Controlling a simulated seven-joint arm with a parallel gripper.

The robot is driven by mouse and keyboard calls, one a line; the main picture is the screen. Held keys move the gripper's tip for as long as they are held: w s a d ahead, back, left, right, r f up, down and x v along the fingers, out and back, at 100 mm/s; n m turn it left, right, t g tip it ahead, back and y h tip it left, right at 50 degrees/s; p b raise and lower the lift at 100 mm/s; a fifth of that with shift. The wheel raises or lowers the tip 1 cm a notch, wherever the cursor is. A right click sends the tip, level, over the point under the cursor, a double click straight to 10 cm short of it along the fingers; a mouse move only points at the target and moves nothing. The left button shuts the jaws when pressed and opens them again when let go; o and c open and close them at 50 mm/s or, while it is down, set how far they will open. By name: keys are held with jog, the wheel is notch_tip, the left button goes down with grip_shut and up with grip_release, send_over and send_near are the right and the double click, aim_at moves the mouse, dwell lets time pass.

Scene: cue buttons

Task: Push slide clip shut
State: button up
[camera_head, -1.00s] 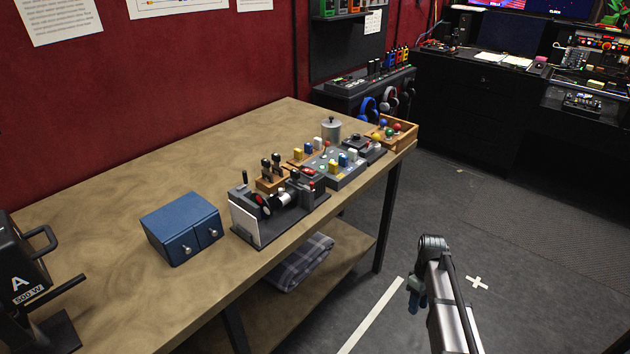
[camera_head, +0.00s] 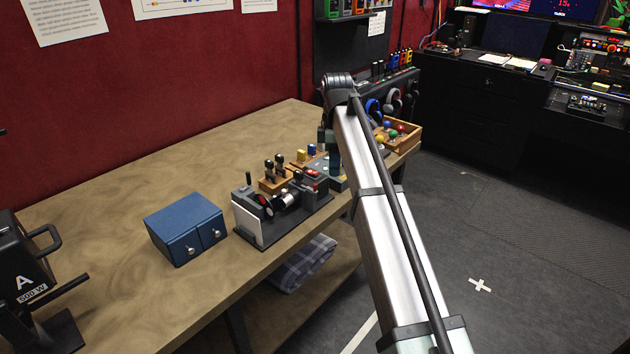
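I cannot make out for certain which small part is the slide clip. A dark device with a white front plate, a lever and a silver cylinder (camera_head: 288,199) stands near the table's front edge. Behind it is a wooden block with dark knobs (camera_head: 272,184). To its right is a grey panel with yellow and blue blocks (camera_head: 316,164), partly hidden by my arm. My arm reaches up from the lower right and bends down over the right part of the row of devices. My gripper is hidden, and its fingers cannot be seen.
A blue two-door box (camera_head: 185,228) stands left of the devices on the wooden table (camera_head: 120,230). A wooden tray of coloured balls (camera_head: 408,136) is at the table's far right end. A black case marked A (camera_head: 22,262) stands at the left. The table's back middle is clear.

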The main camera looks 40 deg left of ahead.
jog(key=s+a+r+n, duration=0.2)
jog(key=s+a+r, duration=0.2)
jog(key=r, duration=0.4)
notch_tip(320, 180, down, 14)
jog(key=shift+w+d+r, duration=0.1)
jog(key=shift+w, duration=0.05)
grip_shut()
dwell(0.4)
dwell(0.3)
